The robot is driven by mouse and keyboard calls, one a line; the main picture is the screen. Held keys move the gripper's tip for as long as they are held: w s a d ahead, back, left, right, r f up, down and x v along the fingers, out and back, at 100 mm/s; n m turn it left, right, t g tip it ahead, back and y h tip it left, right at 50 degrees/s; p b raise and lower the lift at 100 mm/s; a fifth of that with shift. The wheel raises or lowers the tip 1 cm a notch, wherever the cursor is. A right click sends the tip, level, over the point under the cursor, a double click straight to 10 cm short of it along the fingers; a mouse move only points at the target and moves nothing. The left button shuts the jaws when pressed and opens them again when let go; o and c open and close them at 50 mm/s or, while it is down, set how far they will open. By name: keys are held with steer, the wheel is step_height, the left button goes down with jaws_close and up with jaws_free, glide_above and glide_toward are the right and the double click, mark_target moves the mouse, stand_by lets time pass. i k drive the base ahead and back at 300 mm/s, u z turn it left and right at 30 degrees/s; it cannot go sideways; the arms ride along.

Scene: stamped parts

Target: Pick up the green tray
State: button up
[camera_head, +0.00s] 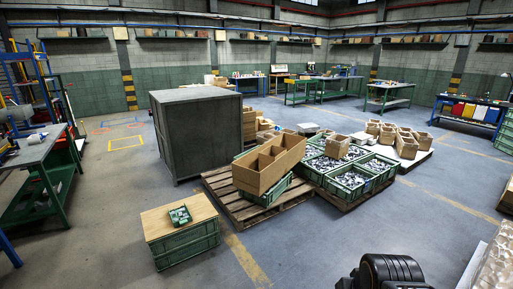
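A small green tray (180,214) lies on a light wooden board (158,222) that covers a stack of green crates (187,246) at the lower left. The tray seems to hold something small, too small to tell what. A dark, rounded part of my own arm shows at the bottom right edge, well apart from the tray. My gripper's fingers are not in view.
Right of the stack, a wooden pallet (228,206) bears a divided brown box (262,172). Beyond are green crates of metal parts (350,180). A large grey cabinet (198,132) stands behind. A green workbench (40,165) is at left. Floor in front is clear.

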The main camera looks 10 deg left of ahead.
mark_target(181, 216)
steer(key=u, duration=0.1)
steer(key=i, duration=2.5)
steer(key=u, duration=1)
steer(key=i, duration=1.1)
steer(key=u, duration=1.85)
steer(key=i, duration=0.6)
steer(key=u, duration=0.4)
